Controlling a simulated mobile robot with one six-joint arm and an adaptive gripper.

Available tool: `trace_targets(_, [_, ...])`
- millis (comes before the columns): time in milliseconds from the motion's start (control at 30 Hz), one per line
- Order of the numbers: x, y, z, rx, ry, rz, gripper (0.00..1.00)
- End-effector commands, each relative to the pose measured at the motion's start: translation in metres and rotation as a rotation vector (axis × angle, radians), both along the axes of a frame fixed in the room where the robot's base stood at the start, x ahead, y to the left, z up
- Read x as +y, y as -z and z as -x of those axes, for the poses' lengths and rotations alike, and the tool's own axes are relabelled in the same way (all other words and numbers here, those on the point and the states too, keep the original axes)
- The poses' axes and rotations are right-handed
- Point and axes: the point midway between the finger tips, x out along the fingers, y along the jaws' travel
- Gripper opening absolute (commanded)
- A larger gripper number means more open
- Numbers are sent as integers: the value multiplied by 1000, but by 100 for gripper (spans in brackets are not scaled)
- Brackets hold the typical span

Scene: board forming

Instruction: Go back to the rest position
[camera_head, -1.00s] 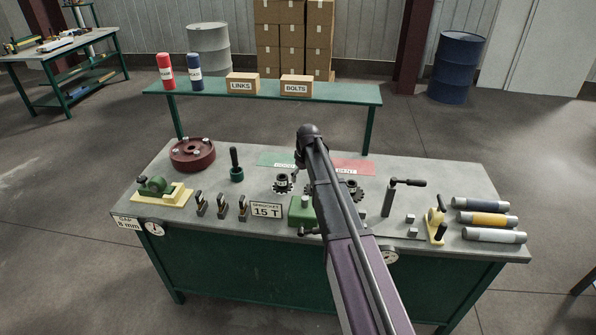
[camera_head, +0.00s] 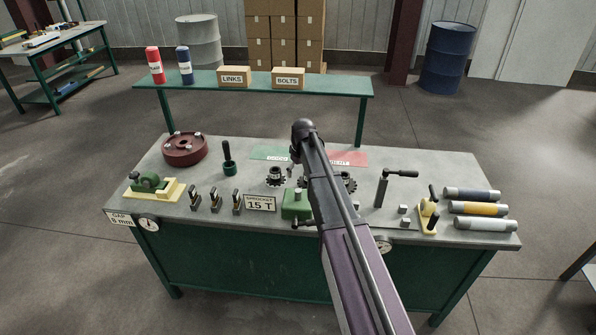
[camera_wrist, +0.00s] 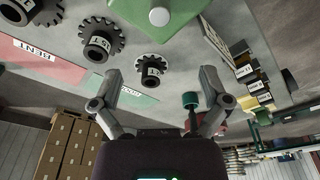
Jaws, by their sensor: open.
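My gripper (camera_wrist: 160,77) is open and empty in the wrist view, its two fingers spread apart. Between and beyond the fingertips is a small dark sprocket (camera_wrist: 151,64) on the bench; I see no contact. In the head view my arm reaches over the middle of the grey bench (camera_head: 330,235) and mostly hides the gripper. The same small sprocket shows just left of my arm (camera_head: 276,176). Larger sprockets, partly hidden by my arm, show at its right (camera_head: 347,182) and in the wrist view (camera_wrist: 101,40).
A green block (camera_head: 296,204) stands beside my arm. The red flanged disc (camera_head: 185,149), dark-handled tool (camera_head: 228,160), yellow-based fixture (camera_head: 152,187) and 15 T sign (camera_head: 260,202) are left. A crank post (camera_head: 382,187) and rollers (camera_head: 478,208) are right. A green shelf (camera_head: 250,85) stands behind.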

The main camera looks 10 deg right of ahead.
Motion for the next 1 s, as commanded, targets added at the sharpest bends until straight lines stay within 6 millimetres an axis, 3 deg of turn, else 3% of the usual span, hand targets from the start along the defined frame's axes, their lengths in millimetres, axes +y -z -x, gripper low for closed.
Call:
trace_targets(267, [0,0,2,1,2,0,96])
trace_targets(467, [2,5,36,17,44,1,96])
trace_targets(567, [3,10,70,34,92,3,96])
trace_targets(900, [6,29,221,109,331,20,96])
trace_targets(1000, [7,33,255,127,392,26,96])
